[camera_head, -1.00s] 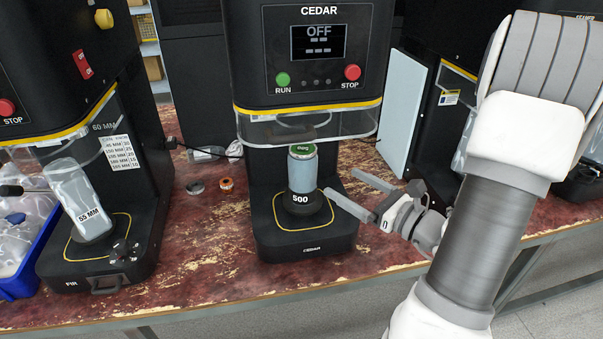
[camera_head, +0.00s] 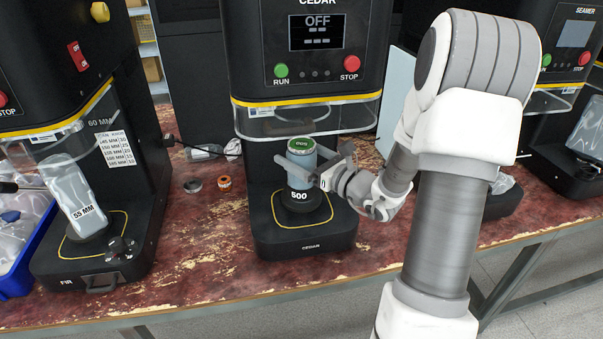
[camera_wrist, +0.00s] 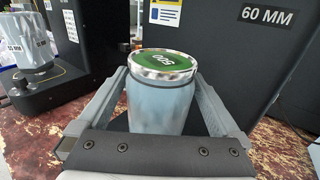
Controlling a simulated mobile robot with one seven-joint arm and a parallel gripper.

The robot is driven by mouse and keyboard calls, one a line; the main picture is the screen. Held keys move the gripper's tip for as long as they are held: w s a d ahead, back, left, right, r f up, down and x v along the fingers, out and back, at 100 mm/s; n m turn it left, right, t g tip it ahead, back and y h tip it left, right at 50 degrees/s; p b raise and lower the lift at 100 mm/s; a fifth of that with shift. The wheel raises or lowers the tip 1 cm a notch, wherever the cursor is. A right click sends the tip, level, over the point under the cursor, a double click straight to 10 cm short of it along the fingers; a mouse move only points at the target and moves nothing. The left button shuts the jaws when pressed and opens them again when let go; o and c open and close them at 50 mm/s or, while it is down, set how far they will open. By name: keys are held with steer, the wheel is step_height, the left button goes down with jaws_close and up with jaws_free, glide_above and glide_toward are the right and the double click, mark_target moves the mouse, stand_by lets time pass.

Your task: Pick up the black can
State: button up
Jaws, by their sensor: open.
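A grey-blue can (camera_head: 300,174) with a green lid and silver rim stands upright on the black "500" pedestal (camera_head: 300,197) of the middle CEDAR machine. I see no black can. My gripper (camera_head: 312,160) is open, with one finger on the near side of the can and the other beyond its right side. In the wrist view the same can (camera_wrist: 160,108) stands between the two fingers of my gripper (camera_wrist: 158,76). Whether the fingers touch it is unclear. The can's lower part is hidden by the palm there.
The CEDAR machine's clear guard (camera_head: 305,120) hangs just above the can. A blue bin (camera_head: 22,270) stands at far left. The worn red bench front (camera_head: 200,275) is clear.

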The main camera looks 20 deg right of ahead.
steer(key=shift+x, duration=1.2)
jaws_close()
